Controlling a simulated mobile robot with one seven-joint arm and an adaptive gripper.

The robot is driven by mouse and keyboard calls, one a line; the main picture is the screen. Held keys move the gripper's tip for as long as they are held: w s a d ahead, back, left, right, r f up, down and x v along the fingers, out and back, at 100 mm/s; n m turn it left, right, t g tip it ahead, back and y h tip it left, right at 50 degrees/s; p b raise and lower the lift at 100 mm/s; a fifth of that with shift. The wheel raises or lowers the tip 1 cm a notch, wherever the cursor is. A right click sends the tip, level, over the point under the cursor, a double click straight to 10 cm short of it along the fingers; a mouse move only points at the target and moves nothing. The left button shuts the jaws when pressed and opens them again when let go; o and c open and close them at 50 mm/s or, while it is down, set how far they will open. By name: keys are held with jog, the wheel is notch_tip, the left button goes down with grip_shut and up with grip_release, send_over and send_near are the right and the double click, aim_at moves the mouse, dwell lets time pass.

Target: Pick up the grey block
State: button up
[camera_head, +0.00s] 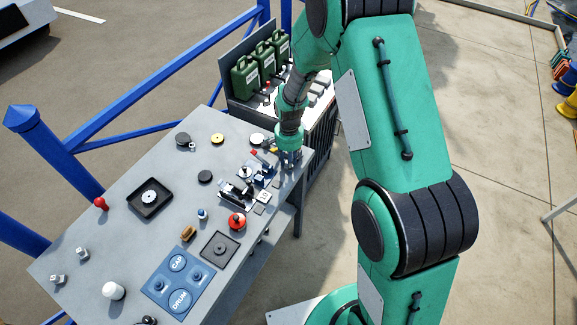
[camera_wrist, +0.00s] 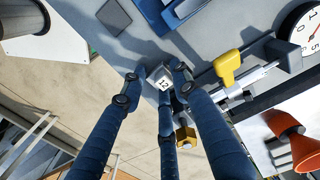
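A small grey block (camera_wrist: 160,76) with a white label reading "12" sits near the table edge in the wrist view. My gripper (camera_wrist: 155,84) has three blue fingers spread around the block. The left fingertip is clearly apart from it; the right one is close to it. The middle finger overlaps the block's lower side in the picture, and I cannot tell whether it touches. In the head view my gripper (camera_head: 289,158) is low over the table's right edge, and the block there is hidden or too small to tell.
The grey table (camera_head: 130,235) holds clamps, a red-orange knob (camera_head: 237,221), a blue board (camera_head: 178,282) and a black tray (camera_head: 149,198). In the wrist view a yellow-handled clamp (camera_wrist: 228,68) and an orange part (camera_wrist: 288,135) are on the right. Green cans (camera_head: 245,78) stand behind.

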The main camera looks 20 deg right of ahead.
jog(key=c, duration=0.7)
jog(key=shift+r, duration=0.2)
jog(key=shift+c, duration=0.2)
jog(key=shift+r, duration=0.6)
notch_tip(320, 180, up, 2)
jog(key=shift+r+p, duration=0.1)
jog(key=shift+p, duration=0.3)
jog(key=s+r+p, duration=0.1)
jog(key=s, duration=1.5)
jog(key=shift+d+r, duration=0.15)
grip_shut()
